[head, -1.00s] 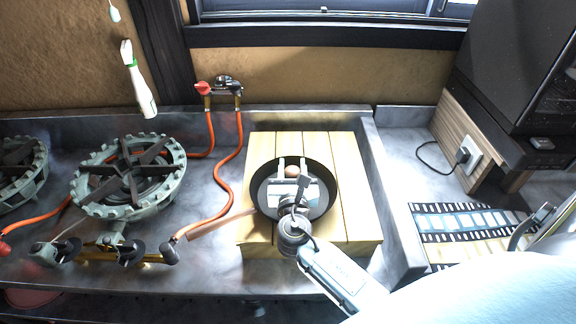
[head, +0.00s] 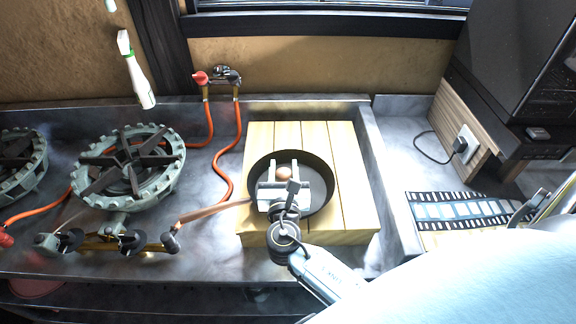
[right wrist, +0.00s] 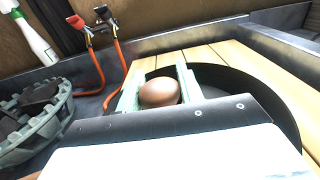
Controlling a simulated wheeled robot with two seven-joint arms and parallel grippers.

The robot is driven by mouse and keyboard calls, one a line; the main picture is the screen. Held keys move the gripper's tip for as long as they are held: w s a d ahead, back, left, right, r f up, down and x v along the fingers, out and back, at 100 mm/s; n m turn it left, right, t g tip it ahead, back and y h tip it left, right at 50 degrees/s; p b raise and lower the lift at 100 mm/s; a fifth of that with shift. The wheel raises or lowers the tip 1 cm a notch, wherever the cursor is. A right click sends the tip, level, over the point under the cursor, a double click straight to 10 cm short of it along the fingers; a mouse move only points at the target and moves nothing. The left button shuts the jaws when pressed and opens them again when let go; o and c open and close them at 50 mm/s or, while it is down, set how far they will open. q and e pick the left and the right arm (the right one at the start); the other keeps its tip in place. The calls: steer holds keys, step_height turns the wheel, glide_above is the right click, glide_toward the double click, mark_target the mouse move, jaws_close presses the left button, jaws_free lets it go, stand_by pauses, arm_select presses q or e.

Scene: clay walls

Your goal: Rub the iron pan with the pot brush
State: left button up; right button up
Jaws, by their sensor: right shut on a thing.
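The dark iron pan (head: 326,181) sits on a light wooden board, with its brown handle (head: 215,211) pointing left. My right gripper (head: 284,165) reaches over the pan from the near side and is shut on the pot brush. The brush's round brown knob (head: 283,174) shows between the fingers; its lower part is hidden. In the right wrist view the knob (right wrist: 159,92) stands between the pale fingers, with the dark pan wall (right wrist: 262,105) behind and to the right. I cannot tell whether the brush touches the pan floor. My left gripper is not in view.
The board (head: 352,215) lies on a grey metal counter. A burner (head: 130,170) with orange hoses stands to the left, its valves near the pan handle. A white-green bottle (head: 137,75) is at back left. A patterned strip (head: 465,210) lies at right.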

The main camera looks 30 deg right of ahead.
steer(key=shift+w+d+p, duration=0.1)
steer(key=shift+d+p, duration=0.2)
steer(key=shift+d, duration=1.55)
step_height(320, 180, up, 6)
steer(key=p, duration=0.6)
step_height(320, 180, up, 3)
steer(key=p, duration=0.3)
